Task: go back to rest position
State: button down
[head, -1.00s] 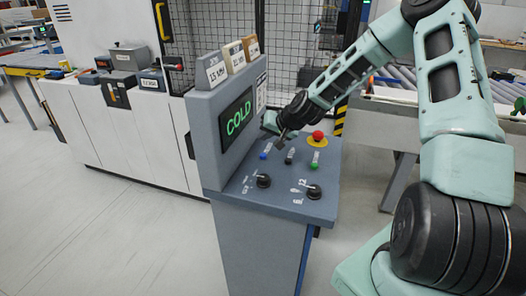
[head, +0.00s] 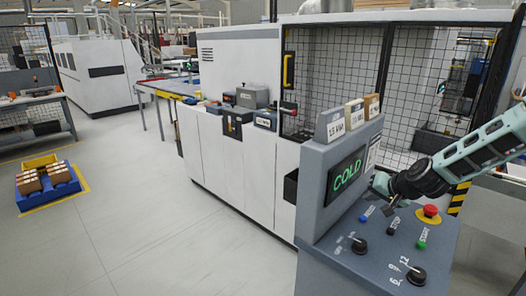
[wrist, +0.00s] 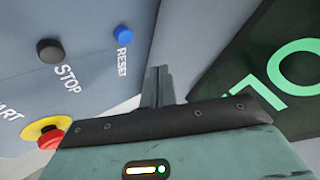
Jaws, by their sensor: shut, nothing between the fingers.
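My gripper (head: 389,205) is shut and empty. It hangs just above the grey control console (head: 330,262), close to the blue RESET button (head: 364,218) and the black STOP button (head: 391,230). In the wrist view the shut fingers (wrist: 157,84) point between the blue RESET button (wrist: 123,35) and the console's screen (wrist: 262,95). The black STOP button (wrist: 50,50) and the red emergency button (wrist: 50,140) lie to the left there. The head view shows the screen (head: 346,175) reading COLD in green.
Two black knobs (head: 416,276), a green START button (head: 421,245) and a red emergency button (head: 430,210) stand on the console top. Small labelled blocks (head: 354,112) sit on its upper edge. A white machine (head: 240,165) is behind. Open floor (head: 130,215) lies left, with a blue pallet (head: 48,192).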

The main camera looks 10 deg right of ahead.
jog(key=s+a+n+g, duration=0.1)
jog(key=s+a, duration=0.1)
jog(key=s, duration=0.1)
jog(key=s+a+r+n+g, duration=0.1)
jog(key=s+a, duration=0.2)
jog(key=s+a+n+g, duration=0.1)
jog(key=s+a+n, duration=0.1)
jog(key=s, duration=0.1)
jog(key=shift+s+a+r+g+h, duration=0.15)
jog(key=shift+a+r+g+h, duration=0.15)
jog(key=shift+a+g, duration=0.1)
jog(key=s+a+r+n+g+h, duration=0.1)
jog(key=s+r, duration=0.3)
jog(key=s, duration=0.4)
jog(key=s+a+r+n+g+h, duration=0.1)
jog(key=s+a+r, duration=0.15)
jog(key=s, duration=0.45)
jog(key=s+a+f+n+g+b, duration=0.1)
jog(key=s+a+f+n+b, duration=0.1)
jog(key=s+a+n+b, duration=0.2)
jog(key=s+a+f+n+g+y+b, duration=0.1)
jog(key=s+a+f+n+g+b, duration=0.1)
jog(key=s+a, duration=0.7)
jog(key=a+f+n+b, duration=0.1)
jog(key=a+n, duration=0.1)
jog(key=a, duration=0.2)
jog(key=shift+s+a+b, duration=0.35)
jog(key=shift+b, duration=0.05)
